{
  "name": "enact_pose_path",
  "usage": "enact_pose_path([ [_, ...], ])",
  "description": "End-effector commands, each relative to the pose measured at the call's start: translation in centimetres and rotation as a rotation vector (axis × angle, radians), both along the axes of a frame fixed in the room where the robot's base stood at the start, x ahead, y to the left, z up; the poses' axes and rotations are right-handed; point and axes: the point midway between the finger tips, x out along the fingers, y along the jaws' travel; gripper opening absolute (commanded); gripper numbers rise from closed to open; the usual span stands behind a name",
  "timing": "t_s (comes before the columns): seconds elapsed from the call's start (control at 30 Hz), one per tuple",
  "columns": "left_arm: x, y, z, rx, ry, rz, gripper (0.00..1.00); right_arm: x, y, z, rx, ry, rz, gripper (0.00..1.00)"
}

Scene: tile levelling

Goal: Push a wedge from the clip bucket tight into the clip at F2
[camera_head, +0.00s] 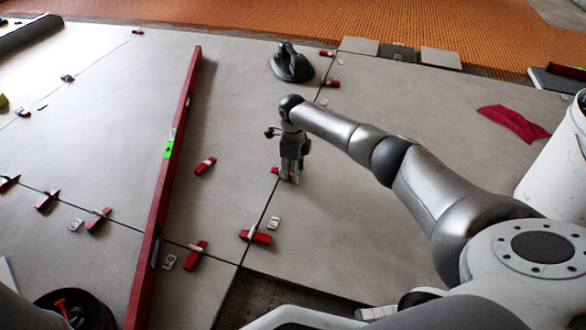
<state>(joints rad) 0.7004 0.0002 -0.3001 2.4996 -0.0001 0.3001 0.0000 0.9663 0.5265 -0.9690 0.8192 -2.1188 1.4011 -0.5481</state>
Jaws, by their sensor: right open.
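My right gripper (289,179) points down, open, low over the joint between two large grey tiles. A small red wedge (275,171) shows just left of its fingers, partly hidden by them; I cannot tell whether they touch. Other red wedges sit in pale clips along the joints, such as one wedge (256,236) nearer me and another wedge (196,255) left of it. No label shows which clip is F2. A dark round bucket (112,318) at the bottom left holds small items, some orange. My left gripper is out of view.
A long red level (180,125) lies across the tiles on the left. A black suction lifter (291,64) stands behind my gripper. A red cloth (513,122) and a white bucket (556,165) are at the right. Loose pale clips (273,222) lie near the joints.

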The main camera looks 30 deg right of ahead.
Motion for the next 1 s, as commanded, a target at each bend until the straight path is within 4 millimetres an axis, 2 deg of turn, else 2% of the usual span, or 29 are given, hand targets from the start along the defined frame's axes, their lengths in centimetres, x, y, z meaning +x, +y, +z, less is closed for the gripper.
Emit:
enact_pose_path([
  [0.27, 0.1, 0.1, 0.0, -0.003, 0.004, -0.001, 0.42, 0.0, -0.1, 0.6, -0.001, -0.001, 0.000, 0.44],
  [0.37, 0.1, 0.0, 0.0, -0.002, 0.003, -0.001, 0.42, 0.1, -0.1, 2.0, -0.002, -0.003, 0.000, 0.44],
  [0.7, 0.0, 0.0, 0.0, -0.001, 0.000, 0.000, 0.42, 0.1, -0.1, 9.1, -0.002, -0.003, 0.001, 0.44],
  [0.83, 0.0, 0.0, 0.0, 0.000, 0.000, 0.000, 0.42, 0.1, 0.0, 10.9, -0.001, -0.002, 0.000, 0.44],
  [1.0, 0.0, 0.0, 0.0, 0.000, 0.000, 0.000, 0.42, 0.0, -0.1, 11.9, -0.001, 0.001, 0.000, 0.44],
])
